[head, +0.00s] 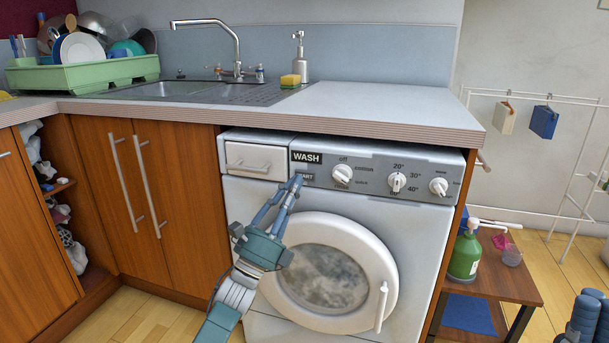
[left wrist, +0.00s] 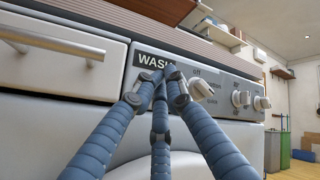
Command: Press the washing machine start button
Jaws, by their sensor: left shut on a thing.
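The white washing machine (head: 415,228) stands under the counter, with a grey control panel (head: 375,166) along its top. The start button (head: 308,176) is below the WASH label (head: 307,157), at the panel's left end. My left gripper (head: 296,181) reaches up to it, fingertips at the button. In the left wrist view, the blue ribbed fingers of my left gripper (left wrist: 161,80) come together just under the WASH label (left wrist: 153,60) and hide the button. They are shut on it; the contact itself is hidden. Part of my right gripper (head: 586,318) shows at the lower right edge.
Three white dials (head: 397,182) sit right of the button, and a detergent drawer (head: 256,160) sits left. The counter edge (head: 330,120) overhangs the panel. A low table (head: 510,280) with a green bottle (head: 465,255) stands right.

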